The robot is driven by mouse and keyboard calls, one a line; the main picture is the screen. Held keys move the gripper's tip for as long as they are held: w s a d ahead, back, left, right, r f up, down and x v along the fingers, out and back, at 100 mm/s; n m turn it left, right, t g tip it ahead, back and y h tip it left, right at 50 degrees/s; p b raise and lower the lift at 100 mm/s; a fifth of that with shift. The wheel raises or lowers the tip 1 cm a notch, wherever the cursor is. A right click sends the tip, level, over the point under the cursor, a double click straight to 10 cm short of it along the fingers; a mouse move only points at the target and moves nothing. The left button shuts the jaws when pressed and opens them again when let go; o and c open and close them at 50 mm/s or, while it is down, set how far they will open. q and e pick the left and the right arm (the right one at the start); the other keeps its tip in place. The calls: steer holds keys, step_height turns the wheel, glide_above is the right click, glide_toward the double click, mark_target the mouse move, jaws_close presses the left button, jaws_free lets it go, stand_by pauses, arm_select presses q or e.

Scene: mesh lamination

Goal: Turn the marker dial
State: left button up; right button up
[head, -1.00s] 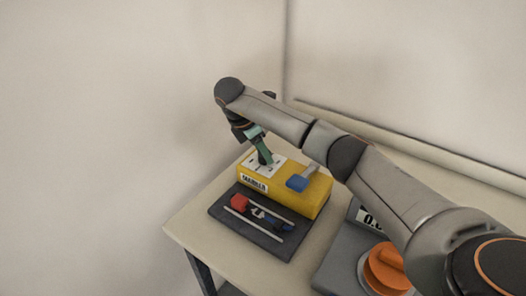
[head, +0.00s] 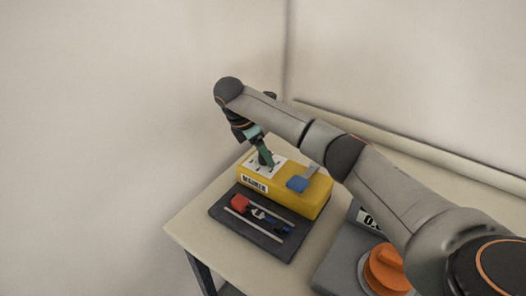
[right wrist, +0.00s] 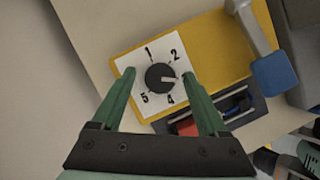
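The marker dial is a round black knob (right wrist: 160,77) on a white plate (right wrist: 134,54) numbered around its edge; 1, 2, 4 and 5 show. Its small light mark points right, toward the right finger, which covers that part of the scale. The plate is on top of a yellow box (head: 315,200) in the head view. My right gripper (right wrist: 159,76) is above the plate with its green fingers apart, one on each side of the knob. Gaps show between knob and fingers in the right wrist view. My left gripper is out of view.
A lever with a blue end (head: 297,184) stands on the box right of the plate. A dark tray (head: 232,222) with a red-headed tool and rods lies in front. A grey device with an orange knob (head: 384,268) is at the lower right. Walls stand behind.

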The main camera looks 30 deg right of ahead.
steer(key=v, duration=0.5)
steer(key=p+v, duration=0.2)
steer(key=v, duration=0.5)
steer(key=shift+a+r+p, duration=0.15)
steer(key=shift+r+p, duration=0.1)
steer(key=shift+p, duration=0.1)
